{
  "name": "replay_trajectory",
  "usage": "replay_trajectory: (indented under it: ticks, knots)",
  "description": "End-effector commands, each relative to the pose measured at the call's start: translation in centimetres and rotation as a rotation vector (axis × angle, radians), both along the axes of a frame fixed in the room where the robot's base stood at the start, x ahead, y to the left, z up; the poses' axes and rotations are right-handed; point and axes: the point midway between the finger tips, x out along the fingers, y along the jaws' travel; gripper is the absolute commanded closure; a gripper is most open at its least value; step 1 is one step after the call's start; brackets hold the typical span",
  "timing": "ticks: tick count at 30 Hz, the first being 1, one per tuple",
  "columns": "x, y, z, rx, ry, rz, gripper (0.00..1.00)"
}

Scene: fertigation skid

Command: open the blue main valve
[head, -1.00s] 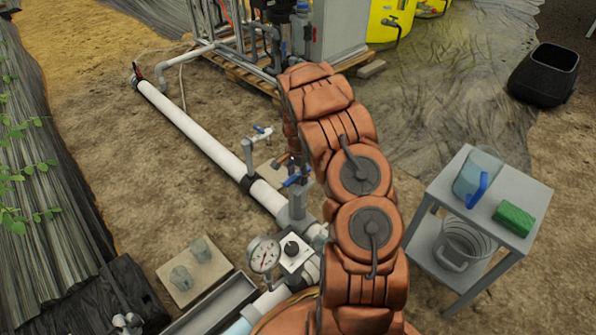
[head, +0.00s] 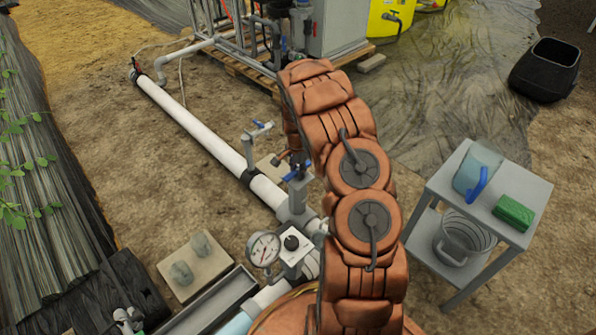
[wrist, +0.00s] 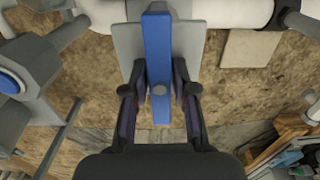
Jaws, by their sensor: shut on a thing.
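The blue main valve has a blue lever handle (head: 298,171) on top of a grey valve body (head: 296,205) in the white pipe line. In the wrist view the blue handle (wrist: 157,50) runs straight up and down the picture, crosswise to the white pipe at the top. My gripper (wrist: 159,88) has its two dark fingers on either side of the handle and is shut on it. In the head view my arm covers the area right of the handle, and I cannot make out the fingers clearly there.
A smaller blue-handled tap (head: 262,127) stands on the long white pipe (head: 195,125). A pressure gauge (head: 264,249) and a knob box (head: 296,250) sit in front of the valve.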

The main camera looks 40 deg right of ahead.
Motion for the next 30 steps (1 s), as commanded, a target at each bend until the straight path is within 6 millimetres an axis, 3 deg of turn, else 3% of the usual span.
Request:
replay_trajectory:
  ticks: [5, 30]
  knots:
    - [0.00, 0.08, 0.28, 0.002, 0.001, 0.078, 1.00]
    - [0.08, 0.04, 0.37, 0.000, -0.001, 0.997, 1.00]
